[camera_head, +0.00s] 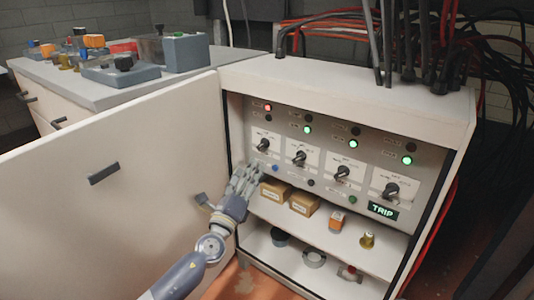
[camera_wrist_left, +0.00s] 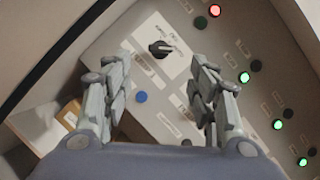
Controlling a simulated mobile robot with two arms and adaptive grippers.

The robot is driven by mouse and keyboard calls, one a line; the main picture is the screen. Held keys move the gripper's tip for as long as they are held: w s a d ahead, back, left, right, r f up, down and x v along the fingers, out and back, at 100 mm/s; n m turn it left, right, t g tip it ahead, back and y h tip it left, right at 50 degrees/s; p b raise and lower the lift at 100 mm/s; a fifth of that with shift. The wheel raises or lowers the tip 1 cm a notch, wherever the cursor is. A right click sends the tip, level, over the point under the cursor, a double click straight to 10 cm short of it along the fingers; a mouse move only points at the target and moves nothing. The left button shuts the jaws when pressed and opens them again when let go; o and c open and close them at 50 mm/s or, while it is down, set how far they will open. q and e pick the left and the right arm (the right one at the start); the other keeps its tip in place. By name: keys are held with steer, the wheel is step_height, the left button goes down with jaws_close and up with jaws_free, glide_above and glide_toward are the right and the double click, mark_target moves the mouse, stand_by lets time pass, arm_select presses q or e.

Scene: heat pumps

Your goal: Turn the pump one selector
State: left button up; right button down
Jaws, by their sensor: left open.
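The pump one selector (camera_head: 263,145) is the leftmost black knob on the cabinet's control panel (camera_head: 330,140), under a lit red lamp. In the left wrist view the selector (camera_wrist_left: 160,48) sits on a white plate, ahead of and between my fingers, apart from them. My left gripper (camera_head: 246,176) is open and empty just below and left of the selector in the head view. In the left wrist view its two fingers (camera_wrist_left: 162,95) are spread, with a blue button (camera_wrist_left: 140,97) visible between them. My right gripper is not in view.
The open cabinet door (camera_head: 110,190) stands left of my arm. More selectors, including one at the far right (camera_head: 391,189), line the panel above a TRIP display (camera_head: 383,211). Cardboard boxes (camera_head: 304,203) sit on the shelf below. Red and black cables rise behind the cabinet.

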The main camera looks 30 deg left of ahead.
mark_target(263, 145)
arm_select(q)
steer(key=x, duration=0.9)
steer(key=shift+w, duration=0.3)
steer(key=shift+c, duration=0.3)
steer(key=c, duration=1)
